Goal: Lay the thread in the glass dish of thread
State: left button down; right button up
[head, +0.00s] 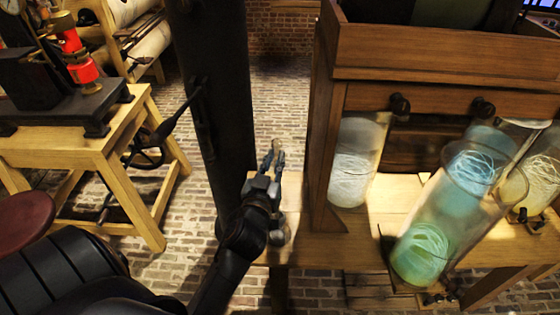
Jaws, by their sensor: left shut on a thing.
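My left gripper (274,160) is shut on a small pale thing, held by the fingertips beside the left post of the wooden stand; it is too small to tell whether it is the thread. Several glass vessels hold coiled thread: a glass jar of white thread (352,165), a tilted glass jar of green thread (425,250), one of blue thread (472,170) and one of pale yellow thread (517,185). Which one is the glass dish cannot be told. The gripper is left of them all and apart from them. My right gripper is not in view.
A wooden stand (440,60) with dark knobs rises over the bench (385,195), its post between my gripper and the jars. A dark column (215,80) stands close left of my gripper. A wooden table (75,150) bears a red and black machine (75,55).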

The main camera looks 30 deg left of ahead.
pick_arm(q)
notch_tip(320, 180, down, 7)
jog(key=b, duration=0.5)
jog(key=shift+r, duration=0.2)
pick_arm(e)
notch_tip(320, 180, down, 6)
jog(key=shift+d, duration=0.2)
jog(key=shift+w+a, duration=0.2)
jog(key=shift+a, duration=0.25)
pick_arm(q)
jog(key=shift+r, duration=0.1)
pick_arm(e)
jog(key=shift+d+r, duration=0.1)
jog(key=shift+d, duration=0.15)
pick_arm(q)
notch_tip(320, 180, up, 8)
jog(key=p, duration=0.7)
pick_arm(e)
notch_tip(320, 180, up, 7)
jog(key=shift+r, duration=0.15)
